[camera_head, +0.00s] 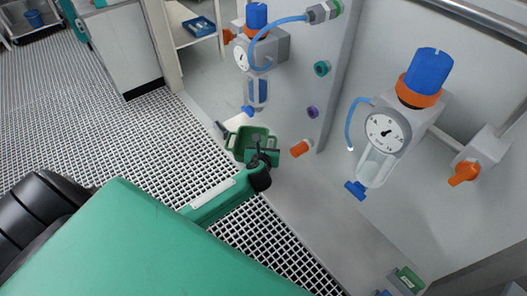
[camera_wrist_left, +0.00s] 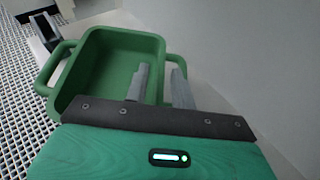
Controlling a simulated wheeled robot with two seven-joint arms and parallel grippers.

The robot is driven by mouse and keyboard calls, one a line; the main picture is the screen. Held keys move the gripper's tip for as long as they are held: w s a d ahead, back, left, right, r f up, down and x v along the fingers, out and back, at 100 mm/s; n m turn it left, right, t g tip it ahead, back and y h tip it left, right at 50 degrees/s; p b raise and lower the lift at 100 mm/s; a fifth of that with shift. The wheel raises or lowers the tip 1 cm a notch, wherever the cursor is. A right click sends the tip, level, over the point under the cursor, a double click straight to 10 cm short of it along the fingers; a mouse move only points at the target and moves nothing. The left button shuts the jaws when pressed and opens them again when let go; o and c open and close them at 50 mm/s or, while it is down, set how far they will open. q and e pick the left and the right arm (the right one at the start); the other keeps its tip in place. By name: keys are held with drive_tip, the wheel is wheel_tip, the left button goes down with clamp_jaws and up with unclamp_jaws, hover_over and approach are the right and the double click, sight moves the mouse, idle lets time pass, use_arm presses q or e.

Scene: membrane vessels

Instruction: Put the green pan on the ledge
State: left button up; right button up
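The green pan (camera_head: 254,139) is a rectangular open tray with loop handles, at the left end of the pale grey ledge (camera_head: 325,215) below the wall panel. The pan also shows in the left wrist view (camera_wrist_left: 115,55), empty inside. My left gripper (camera_head: 262,158) is at the pan's near side. In the left wrist view its grey fingers (camera_wrist_left: 158,84) stand close together on either side of the pan's right wall and look shut on it. The pan's underside is hidden, so I cannot tell whether it touches the ledge. My right gripper is out of view.
The wall panel carries a large regulator with gauge (camera_head: 388,128), a smaller one (camera_head: 258,55) and an orange fitting (camera_head: 301,148) near the pan. A green item (camera_head: 408,279) is at the lower right. The ledge's middle is clear. Grated floor (camera_head: 165,140) lies left.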

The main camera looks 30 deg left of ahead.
use_arm(q)
drive_tip(key=b+v, duration=0.1)
drive_tip(key=v, duration=1)
drive_tip(key=shift+s+d+r, duration=0.15)
drive_tip(key=shift+s+r, duration=0.1)
drive_tip(key=shift+s, duration=0.1)
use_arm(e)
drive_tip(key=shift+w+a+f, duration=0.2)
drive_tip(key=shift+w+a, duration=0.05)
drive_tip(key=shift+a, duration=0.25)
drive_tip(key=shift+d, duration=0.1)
